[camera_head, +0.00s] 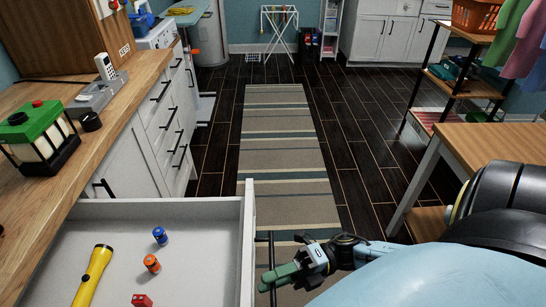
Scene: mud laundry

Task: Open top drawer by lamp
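The top drawer (246,225) by the lamp is pulled out at the lower left, and its white inside shows. The green-topped lamp (40,137) stands on the wooden counter left of it. My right gripper (272,279), with green fingers, is at the outer side of the drawer front, at the dark bar handle (271,250). The fingers overlap the handle in the picture; whether they are closed around it cannot be told. My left gripper is not in view.
In the drawer lie a yellow flashlight (92,275), a blue battery-like item (160,236), an orange one (151,263) and a red item (142,300). A wooden table (490,150) stands at the right. The striped rug (285,150) ahead is clear.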

